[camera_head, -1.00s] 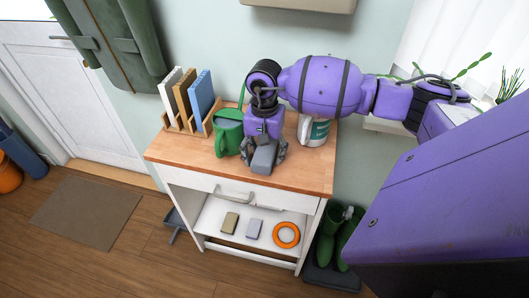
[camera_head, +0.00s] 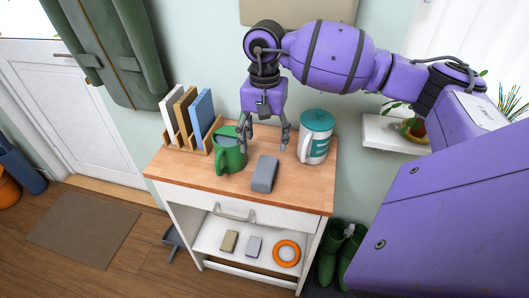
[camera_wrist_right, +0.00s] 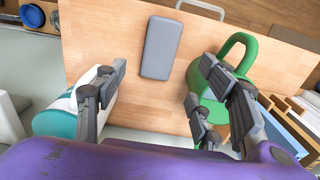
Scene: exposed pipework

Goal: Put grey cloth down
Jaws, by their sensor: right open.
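The grey cloth (camera_head: 265,174) is a folded, block-like piece lying flat on the wooden top of the white cabinet, near its front edge. It also shows in the right wrist view (camera_wrist_right: 161,48), beyond my fingertips and clear of them. My right gripper (camera_head: 264,147) is open and empty above the tabletop, behind the cloth and apart from it. In the wrist view its spread fingers (camera_wrist_right: 162,85) have bare wood between them. My left gripper does not show.
A green watering can (camera_head: 230,152) stands left of the cloth, and a white and teal canister (camera_head: 315,138) stands to its right. A wooden rack (camera_head: 187,140) holds upright books at the back left. The open shelf below holds two blocks and an orange ring (camera_head: 287,253).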

